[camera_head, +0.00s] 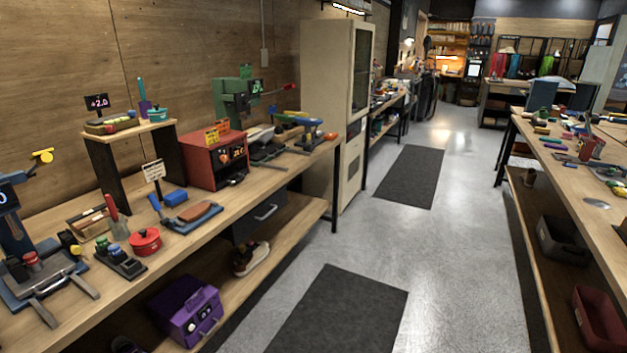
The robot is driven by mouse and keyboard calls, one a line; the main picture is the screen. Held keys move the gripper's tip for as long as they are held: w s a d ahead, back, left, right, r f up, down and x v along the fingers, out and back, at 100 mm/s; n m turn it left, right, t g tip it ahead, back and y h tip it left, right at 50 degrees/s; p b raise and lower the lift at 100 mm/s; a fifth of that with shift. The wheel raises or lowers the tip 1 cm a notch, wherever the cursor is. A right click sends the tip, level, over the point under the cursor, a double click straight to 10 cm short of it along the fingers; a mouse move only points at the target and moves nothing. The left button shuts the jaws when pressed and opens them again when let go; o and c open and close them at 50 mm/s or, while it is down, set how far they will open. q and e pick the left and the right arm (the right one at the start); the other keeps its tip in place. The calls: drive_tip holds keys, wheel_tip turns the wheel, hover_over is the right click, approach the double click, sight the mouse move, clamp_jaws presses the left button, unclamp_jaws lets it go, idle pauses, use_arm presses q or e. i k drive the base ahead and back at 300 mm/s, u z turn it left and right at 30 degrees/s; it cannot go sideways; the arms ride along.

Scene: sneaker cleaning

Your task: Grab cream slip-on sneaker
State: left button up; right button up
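A shoe (250,258) rests on the lower shelf of the left workbench, near the middle of its length. It looks dark on top with a pale cream sole; I cannot tell whether it is a slip-on. Part of another dark shoe (125,345) shows at the bottom edge, on the same shelf. A small brownish item (529,177), perhaps a shoe, is on the lower shelf of the right bench. No clearly cream slip-on sneaker stands out. Neither of my grippers is in view.
The left workbench (110,288) carries tools, a red box (214,160) and a small raised stand (128,130). A purple box (187,311) sits on its lower shelf. A tall cabinet (325,95) stands beyond. The aisle with dark mats (338,312) is clear between the benches.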

sight(253, 255)
drive_tip(key=z, duration=0.8)
drive_tip(key=i, duration=3.6)
drive_tip(key=u, duration=1.5)
drive_tip(key=i, duration=1)
drive_tip(key=u, duration=0.85)
